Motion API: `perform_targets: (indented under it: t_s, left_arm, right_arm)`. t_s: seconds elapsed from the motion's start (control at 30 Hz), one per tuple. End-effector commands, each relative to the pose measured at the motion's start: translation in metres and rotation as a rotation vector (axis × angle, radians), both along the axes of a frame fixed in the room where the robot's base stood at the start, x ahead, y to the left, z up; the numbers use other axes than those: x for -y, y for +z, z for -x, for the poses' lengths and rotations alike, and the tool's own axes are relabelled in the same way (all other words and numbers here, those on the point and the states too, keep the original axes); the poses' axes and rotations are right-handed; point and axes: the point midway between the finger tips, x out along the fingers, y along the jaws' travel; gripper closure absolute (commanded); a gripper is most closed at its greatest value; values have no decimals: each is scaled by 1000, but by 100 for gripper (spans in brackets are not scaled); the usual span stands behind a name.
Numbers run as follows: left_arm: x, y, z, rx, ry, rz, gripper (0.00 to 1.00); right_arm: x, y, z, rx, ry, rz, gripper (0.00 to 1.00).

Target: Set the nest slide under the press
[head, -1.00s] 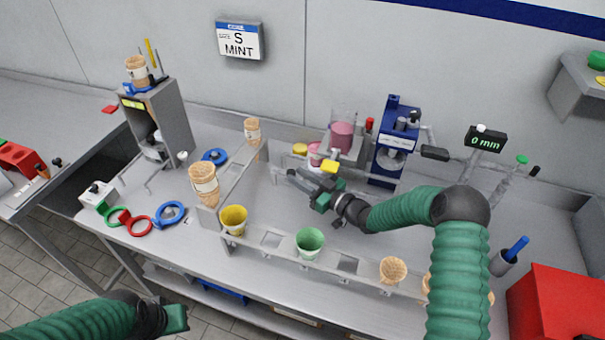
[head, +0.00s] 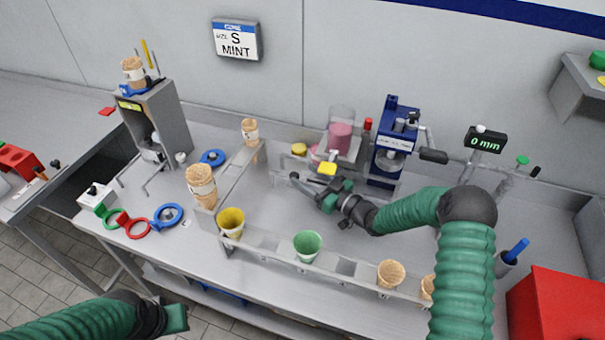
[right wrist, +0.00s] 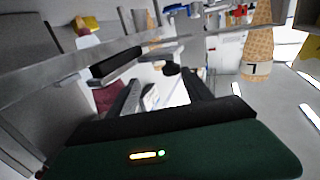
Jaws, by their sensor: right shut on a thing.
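The blue press (head: 397,140) stands at the back of the bench, right of centre, with a dark lever handle on its right. My right gripper (head: 300,183) is left of the press, low in front of the back rail. It is shut on a small part that I take to be the nest slide's handle; the jaws mostly hide it. In the right wrist view a dark knob (right wrist: 172,69) shows between the fingertips. The slide's body is hard to make out. My left gripper (head: 177,318) is at the lower left, away from the bench objects, its jaws unclear.
A front rack (head: 270,241) holds yellow and green cups and cones. A display (head: 487,139) reads 0 mm. A red box (head: 560,305) stands at right.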

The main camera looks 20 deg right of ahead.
Motion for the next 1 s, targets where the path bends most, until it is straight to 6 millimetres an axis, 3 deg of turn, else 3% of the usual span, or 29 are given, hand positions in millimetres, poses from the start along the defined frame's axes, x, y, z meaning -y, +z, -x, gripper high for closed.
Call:
perform_targets:
  t_s: [1.0]
  left_arm:
    - [0, 21, 0, 0, 0, 0, 100]
  right_arm:
    - [45, 1, 73, -1, 2, 1, 54]
